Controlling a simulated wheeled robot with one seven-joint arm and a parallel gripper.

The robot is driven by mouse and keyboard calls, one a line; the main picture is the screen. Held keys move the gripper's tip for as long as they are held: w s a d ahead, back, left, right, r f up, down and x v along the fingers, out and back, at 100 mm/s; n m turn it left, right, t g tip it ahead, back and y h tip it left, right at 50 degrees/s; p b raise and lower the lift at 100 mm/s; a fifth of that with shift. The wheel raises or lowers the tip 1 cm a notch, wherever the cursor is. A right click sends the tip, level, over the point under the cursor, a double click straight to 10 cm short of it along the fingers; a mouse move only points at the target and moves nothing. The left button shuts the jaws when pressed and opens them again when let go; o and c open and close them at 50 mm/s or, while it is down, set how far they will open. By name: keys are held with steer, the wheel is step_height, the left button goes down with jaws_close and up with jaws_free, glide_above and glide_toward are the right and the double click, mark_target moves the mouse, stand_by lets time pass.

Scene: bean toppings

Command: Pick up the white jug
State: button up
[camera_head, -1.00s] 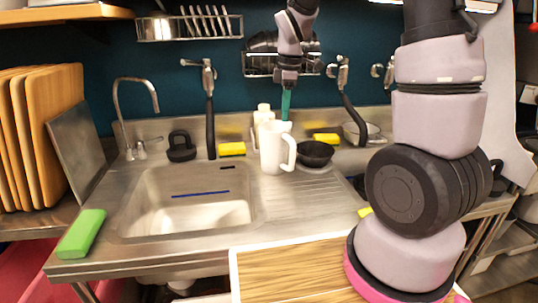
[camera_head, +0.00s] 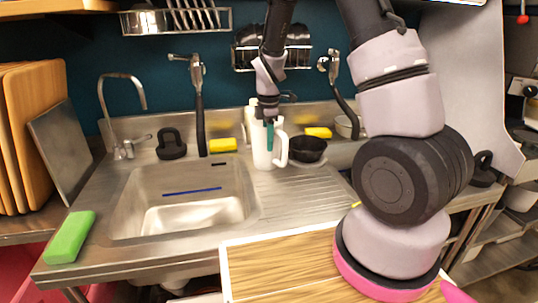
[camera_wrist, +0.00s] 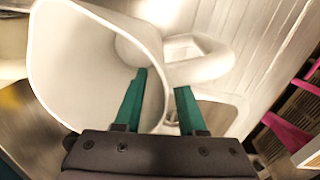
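The white jug (camera_head: 262,155) stands upright on the steel counter right of the sink, its handle on the right. My gripper (camera_head: 269,148) points down at the jug's top, its teal fingers overlapping the upper body. In the wrist view the jug's wide mouth (camera_wrist: 60,50) fills the left, with the handle (camera_wrist: 205,65) beyond the fingers. My gripper (camera_wrist: 163,95) is open there. The left finger is over or inside the mouth and the right finger is outside it, with the rim between them. I cannot tell whether either finger touches the jug.
A dark bowl (camera_head: 307,150) sits close right of the jug. A white bottle (camera_head: 250,115) stands behind it. Yellow sponges (camera_head: 222,145) lie along the back. The sink (camera_head: 185,195) is to the left; the ribbed drainboard (camera_head: 310,190) in front is clear.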

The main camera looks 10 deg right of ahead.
steer(key=shift+f, duration=0.7)
jaws_close()
stand_by(0.9)
